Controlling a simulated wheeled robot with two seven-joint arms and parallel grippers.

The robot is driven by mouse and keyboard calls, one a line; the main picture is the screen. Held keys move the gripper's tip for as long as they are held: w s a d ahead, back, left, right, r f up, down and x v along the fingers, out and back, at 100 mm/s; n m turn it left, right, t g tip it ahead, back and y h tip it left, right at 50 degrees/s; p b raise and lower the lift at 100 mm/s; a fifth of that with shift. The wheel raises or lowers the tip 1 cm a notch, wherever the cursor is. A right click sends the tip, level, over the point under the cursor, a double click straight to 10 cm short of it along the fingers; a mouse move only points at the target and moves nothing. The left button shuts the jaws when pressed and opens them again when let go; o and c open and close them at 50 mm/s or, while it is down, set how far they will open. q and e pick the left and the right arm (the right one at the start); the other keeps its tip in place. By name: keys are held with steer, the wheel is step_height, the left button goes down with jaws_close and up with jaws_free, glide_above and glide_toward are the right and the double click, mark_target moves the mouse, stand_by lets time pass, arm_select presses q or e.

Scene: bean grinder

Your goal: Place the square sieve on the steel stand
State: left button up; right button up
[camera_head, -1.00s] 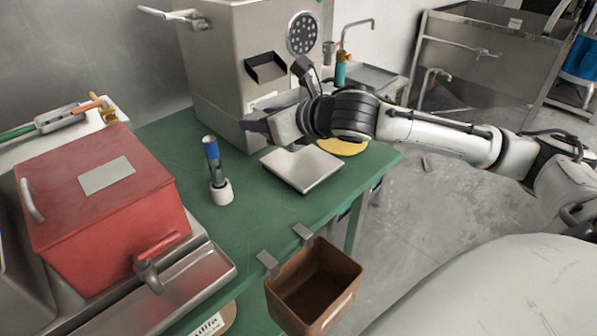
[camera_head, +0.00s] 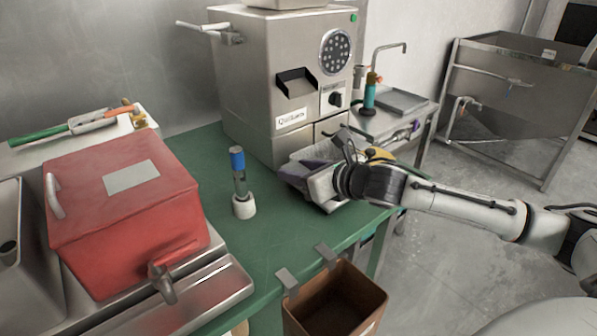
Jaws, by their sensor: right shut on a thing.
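My right gripper (camera_head: 302,174), with purple fingertips, is low over the green table in front of the steel machine. It is shut on a pale grey piece (camera_head: 312,154), which looks like the square sieve; the hand hides much of it. My left gripper is not in view.
A blue-topped tool in a white holder (camera_head: 243,205) stands left of the gripper. The steel machine (camera_head: 255,80) rises behind. A red box (camera_head: 125,225) is at left. A brown bin (camera_head: 335,305) hangs on the front edge. The green table (camera_head: 275,245) has free room in front.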

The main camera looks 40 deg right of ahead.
steer(key=shift+r, duration=0.1)
steer(key=o, duration=1.3)
